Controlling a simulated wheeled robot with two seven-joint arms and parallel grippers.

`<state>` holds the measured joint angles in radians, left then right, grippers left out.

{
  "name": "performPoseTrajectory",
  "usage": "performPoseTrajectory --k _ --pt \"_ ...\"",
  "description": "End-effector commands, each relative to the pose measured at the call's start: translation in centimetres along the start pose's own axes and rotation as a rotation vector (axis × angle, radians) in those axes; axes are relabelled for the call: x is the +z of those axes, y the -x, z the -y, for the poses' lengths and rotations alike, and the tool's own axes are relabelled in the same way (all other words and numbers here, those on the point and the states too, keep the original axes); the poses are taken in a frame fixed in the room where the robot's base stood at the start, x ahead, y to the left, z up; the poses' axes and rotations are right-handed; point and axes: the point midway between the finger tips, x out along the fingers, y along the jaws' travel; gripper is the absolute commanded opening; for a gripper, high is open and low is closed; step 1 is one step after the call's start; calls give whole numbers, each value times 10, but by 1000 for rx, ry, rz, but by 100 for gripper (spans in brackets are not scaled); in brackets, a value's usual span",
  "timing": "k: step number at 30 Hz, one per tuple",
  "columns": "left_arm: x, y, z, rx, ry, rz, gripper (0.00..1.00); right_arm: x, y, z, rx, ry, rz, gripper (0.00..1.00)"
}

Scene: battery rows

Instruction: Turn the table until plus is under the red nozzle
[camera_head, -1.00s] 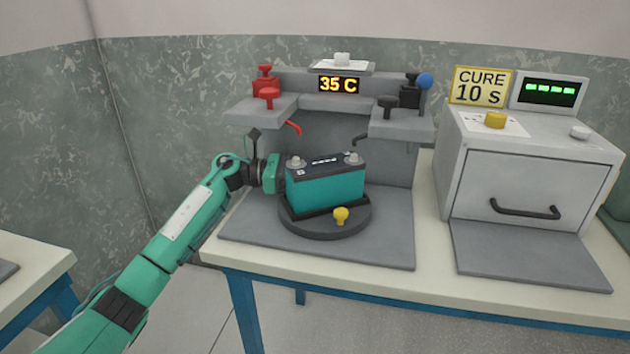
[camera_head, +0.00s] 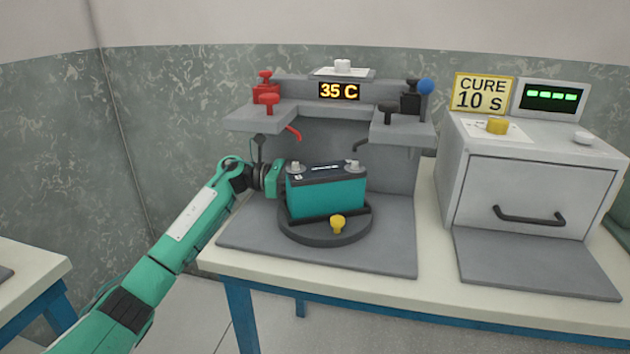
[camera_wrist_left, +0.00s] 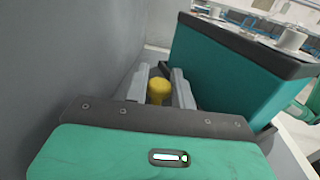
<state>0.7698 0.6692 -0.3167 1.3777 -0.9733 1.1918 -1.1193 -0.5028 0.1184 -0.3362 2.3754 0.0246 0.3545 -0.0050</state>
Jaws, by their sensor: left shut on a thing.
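The teal battery (camera_head: 326,195) with a black top stands upright on the dark round turntable (camera_head: 318,237). It has a left terminal (camera_head: 296,168) and a right terminal (camera_head: 355,165); I cannot read which is plus. The red nozzle (camera_head: 293,132) hangs above and behind the left terminal, and the black nozzle (camera_head: 361,145) is behind the right one. A yellow knob (camera_head: 338,224) sits on the turntable's front. My left gripper (camera_head: 274,179) is at the battery's left; its fingers are hidden there. The left wrist view shows them shut on another yellow knob (camera_wrist_left: 158,91) beside the battery.
A curing oven (camera_head: 530,180) with a closed door stands to the right. The grey base plate (camera_head: 390,255) is clear around the turntable.

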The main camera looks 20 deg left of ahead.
Motion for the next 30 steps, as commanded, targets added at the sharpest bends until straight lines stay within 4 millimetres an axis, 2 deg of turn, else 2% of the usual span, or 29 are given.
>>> performPoseTrajectory --k 1,2,3,14,17,30 --pt "3 1 -1 5 -3 4 0 0 0 0 0 0 0 36" --pt "3 1 -1 5 -3 4 29 0 0 0 0 0 0 36" --pt "3 1 -1 4 -3 4 32 0 0 0 0 0 0 36" --pt "1 6 -1 3 -1 1 32 0 0 0 0 -1 4 36" --pt "1 19 -1 3 0 0 32 2 -1 0 0 -2 18 36" --pt "1 114 -1 6 -1 1 32 27 10 4 4 -19 150 36"
